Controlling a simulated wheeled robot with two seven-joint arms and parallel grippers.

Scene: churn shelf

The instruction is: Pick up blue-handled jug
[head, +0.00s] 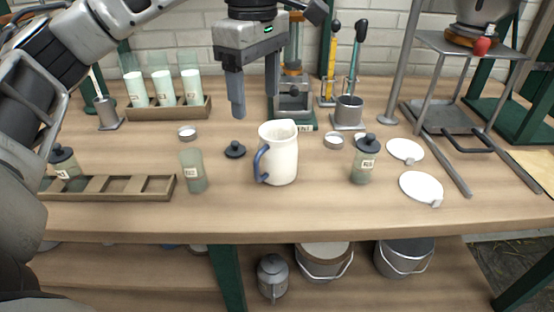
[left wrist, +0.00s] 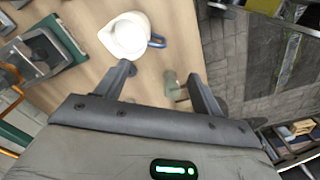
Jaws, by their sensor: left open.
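The blue-handled jug (head: 281,155) is white and stands upright near the front middle of the bench. Its blue handle (head: 258,165) is on its left side. In the left wrist view the jug (left wrist: 127,37) shows from above at the top, with the handle (left wrist: 157,41) on its right. My left gripper (head: 254,108) is open and empty, above the bench, behind and a little left of the jug. It touches nothing; its fingers also show in the left wrist view (left wrist: 160,85). My right gripper is not in view.
A glass jar (head: 193,172) and a black lid (head: 235,150) stand left of the jug. A lidded jar (head: 364,162) and white discs (head: 421,187) are to the right. A wooden rack (head: 110,188) lies front left, and a metal stand (head: 294,92) is behind.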

